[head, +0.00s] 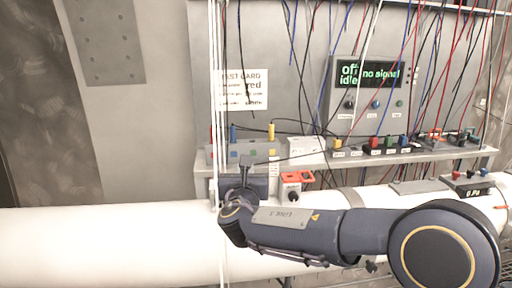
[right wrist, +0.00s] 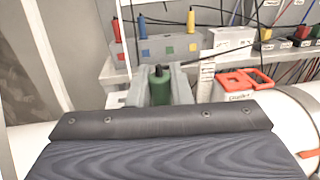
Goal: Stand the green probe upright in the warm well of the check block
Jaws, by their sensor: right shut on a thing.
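The green probe (right wrist: 160,87) is held between the fingers of my right gripper (right wrist: 161,84) in the right wrist view, its dark top upward. Its lower end is hidden behind the gripper body. The grey check block (right wrist: 157,57) stands behind it on the shelf, with blue, green and yellow squares on its front. A blue probe (right wrist: 141,24) and a yellow probe (right wrist: 191,21) stand upright at its top. In the head view my right gripper (head: 246,169) is in front of the check block (head: 258,158). I cannot tell which well is warm. My left gripper is not in view.
A red-orange clamp-like item (head: 294,178) is right of my gripper, in front of the shelf (head: 425,157). Several cables hang from above. Coloured connector boxes (head: 374,145) stand to the right. A panel (head: 368,92) reads "off idle" and "no signal". A white pipe (head: 110,245) runs below.

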